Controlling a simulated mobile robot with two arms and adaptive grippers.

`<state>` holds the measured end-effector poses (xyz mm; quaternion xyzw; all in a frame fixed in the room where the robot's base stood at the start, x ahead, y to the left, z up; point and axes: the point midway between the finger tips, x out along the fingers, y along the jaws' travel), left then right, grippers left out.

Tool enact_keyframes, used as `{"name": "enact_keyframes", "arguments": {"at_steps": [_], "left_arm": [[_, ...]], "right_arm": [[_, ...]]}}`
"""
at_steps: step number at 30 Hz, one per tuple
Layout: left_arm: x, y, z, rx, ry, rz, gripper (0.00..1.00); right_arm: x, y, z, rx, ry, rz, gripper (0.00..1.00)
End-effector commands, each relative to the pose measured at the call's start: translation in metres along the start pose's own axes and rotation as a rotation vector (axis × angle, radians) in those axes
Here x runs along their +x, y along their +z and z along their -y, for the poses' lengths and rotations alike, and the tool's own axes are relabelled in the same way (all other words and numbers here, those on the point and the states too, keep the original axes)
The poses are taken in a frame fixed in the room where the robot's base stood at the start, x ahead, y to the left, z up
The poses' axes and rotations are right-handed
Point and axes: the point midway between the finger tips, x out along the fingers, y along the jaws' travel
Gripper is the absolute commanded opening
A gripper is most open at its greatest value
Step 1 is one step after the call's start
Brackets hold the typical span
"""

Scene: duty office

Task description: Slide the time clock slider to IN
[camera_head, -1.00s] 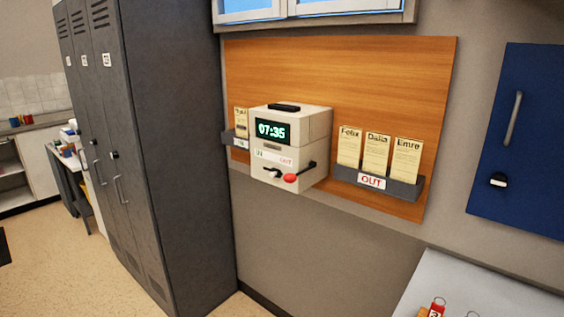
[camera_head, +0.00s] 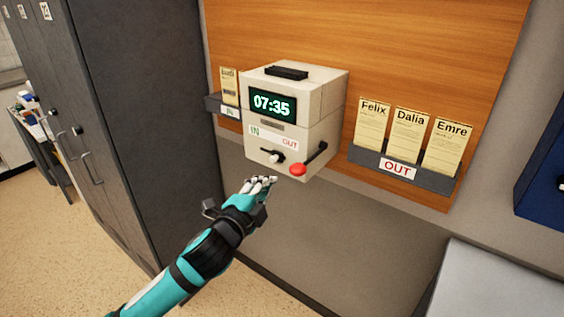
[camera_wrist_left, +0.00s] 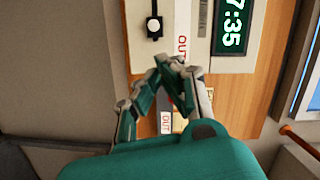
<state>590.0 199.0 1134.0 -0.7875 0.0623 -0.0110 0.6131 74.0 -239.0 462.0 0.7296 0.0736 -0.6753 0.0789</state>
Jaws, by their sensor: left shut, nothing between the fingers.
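The time clock (camera_head: 291,115) is a pale box on the wooden wall board, its display reading 07:35. Below its IN and OUT labels (camera_head: 272,138) is the slider, a black slot with a pale knob (camera_head: 275,156). The knob sits near the slot's middle or right end; I cannot tell exactly. A red-knobbed lever (camera_head: 298,169) is at the lower right. My left gripper (camera_head: 260,184) is shut and empty, just below and left of the clock, apart from the slider. In the left wrist view the slider knob (camera_wrist_left: 154,25) shows above the fingers (camera_wrist_left: 172,62). My right gripper is not in view.
An OUT card rack (camera_head: 405,172) with Felix, Dalia and Emre cards is right of the clock. An IN rack (camera_head: 222,106) with one card is at its left. Dark lockers (camera_head: 130,110) stand at the left. A pale surface (camera_head: 490,285) is at lower right.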

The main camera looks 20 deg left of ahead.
Motion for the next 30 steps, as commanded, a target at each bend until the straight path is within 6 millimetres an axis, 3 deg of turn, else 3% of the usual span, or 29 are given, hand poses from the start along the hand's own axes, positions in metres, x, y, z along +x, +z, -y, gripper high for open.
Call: {"name": "enact_keyframes", "arguments": {"at_steps": [5,15,21,30], "left_arm": [[0.009,0.0,0.001,-0.002,0.0,0.001,0.0],[0.068,0.0,0.002,-0.002,0.001,0.003,0.0],[0.093,0.0,0.001,-0.001,0.0,0.002,0.0],[0.101,0.001,-0.001,-0.001,0.001,0.001,0.0]], "right_arm": [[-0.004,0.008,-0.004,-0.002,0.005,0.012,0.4],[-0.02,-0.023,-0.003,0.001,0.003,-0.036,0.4],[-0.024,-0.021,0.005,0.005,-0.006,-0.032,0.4],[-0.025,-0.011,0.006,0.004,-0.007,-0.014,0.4]]}}
